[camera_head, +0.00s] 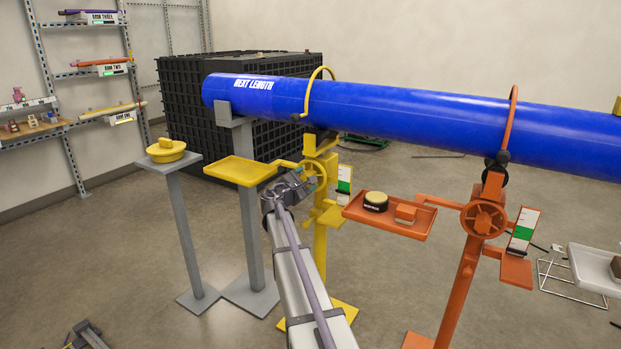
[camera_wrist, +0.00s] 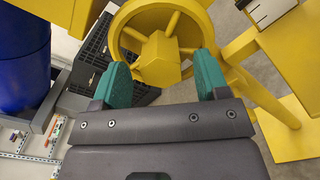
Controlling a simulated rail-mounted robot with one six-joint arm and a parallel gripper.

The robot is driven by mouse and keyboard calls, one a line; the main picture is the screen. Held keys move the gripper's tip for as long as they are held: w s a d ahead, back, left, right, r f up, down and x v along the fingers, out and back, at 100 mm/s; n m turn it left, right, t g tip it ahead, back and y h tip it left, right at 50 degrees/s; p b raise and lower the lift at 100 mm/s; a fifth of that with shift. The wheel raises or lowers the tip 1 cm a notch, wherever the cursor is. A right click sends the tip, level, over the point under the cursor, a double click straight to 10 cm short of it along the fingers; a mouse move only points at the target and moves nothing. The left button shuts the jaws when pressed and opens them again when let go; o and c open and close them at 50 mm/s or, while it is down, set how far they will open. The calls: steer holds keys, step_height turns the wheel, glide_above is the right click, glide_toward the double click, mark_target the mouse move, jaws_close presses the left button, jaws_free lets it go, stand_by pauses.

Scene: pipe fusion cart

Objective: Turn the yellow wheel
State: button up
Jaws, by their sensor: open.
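The yellow wheel (camera_head: 314,172) is a spoked handwheel on the yellow pipe stand (camera_head: 320,238). In the wrist view the yellow wheel (camera_wrist: 160,42) faces my gripper, with a faceted hub in its middle and spokes out to its rim. My gripper (camera_wrist: 158,80) is open, with a teal finger on each side of the wheel's lower part. The fingertips overlap the rim in the picture; I cannot tell whether they touch it. In the head view my gripper (camera_head: 294,186) is just left of the wheel and hides part of it.
A blue pipe (camera_head: 420,110) runs above. An orange stand (camera_head: 470,262) with its own wheel (camera_head: 483,218) and an orange tray (camera_head: 372,226) are at right. A yellow tray (camera_head: 240,170) and a pedestal (camera_head: 184,225) with a yellow cap (camera_head: 166,150) are at left.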

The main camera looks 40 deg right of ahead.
steer(key=x, duration=0.4)
